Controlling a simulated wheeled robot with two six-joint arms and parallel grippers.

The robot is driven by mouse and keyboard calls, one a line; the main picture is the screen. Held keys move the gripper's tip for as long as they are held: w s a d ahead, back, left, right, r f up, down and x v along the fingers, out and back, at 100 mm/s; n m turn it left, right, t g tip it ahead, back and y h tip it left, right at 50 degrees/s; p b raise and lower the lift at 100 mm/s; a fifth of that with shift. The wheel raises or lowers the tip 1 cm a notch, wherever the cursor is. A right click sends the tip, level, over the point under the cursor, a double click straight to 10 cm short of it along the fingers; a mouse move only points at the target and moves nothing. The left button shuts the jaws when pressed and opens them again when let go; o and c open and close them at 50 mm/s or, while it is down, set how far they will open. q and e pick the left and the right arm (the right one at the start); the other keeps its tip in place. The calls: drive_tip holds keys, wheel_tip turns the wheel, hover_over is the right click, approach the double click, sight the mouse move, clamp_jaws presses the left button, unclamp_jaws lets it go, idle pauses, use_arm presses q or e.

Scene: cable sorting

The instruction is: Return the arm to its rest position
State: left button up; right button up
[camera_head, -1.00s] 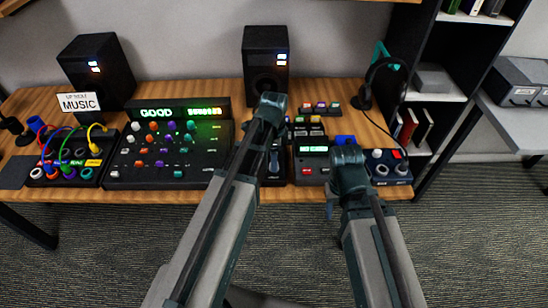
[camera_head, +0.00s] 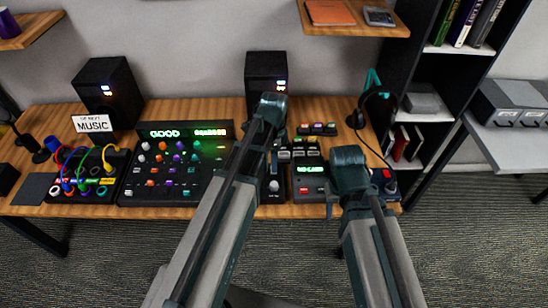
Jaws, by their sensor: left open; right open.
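My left arm comes up from the bottom, and its wrist is over the middle of the desk. My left gripper (camera_head: 275,160) points down above the narrow fader box (camera_head: 272,193), open and with nothing seen in it. My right arm ends near the desk's front right. My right gripper (camera_head: 332,203) hangs in front of the small device with a green display (camera_head: 311,190); it is open, mostly hidden by its own wrist, and I see nothing held.
The desk (camera_head: 225,105) carries a mixer (camera_head: 170,190) reading "GOOD", a patch box with coloured cables (camera_head: 85,192), a "MUSIC" sign (camera_head: 93,124), two speakers (camera_head: 108,90) and a headset (camera_head: 376,100). A wall shelf (camera_head: 352,30) is above; a bookcase (camera_head: 425,117) stands right.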

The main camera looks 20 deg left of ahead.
use_arm(q)
drive_tip(key=shift+s, duration=0.1)
idle(0.3)
drive_tip(key=s+d+n+y, duration=0.1)
drive_tip(key=s+d+n, duration=0.9)
drive_tip(key=s, duration=0.4)
drive_tip(key=shift+s+d+n, duration=0.15)
drive_tip(key=shift+d+n, duration=0.1)
drive_tip(key=shift+n, duration=0.25)
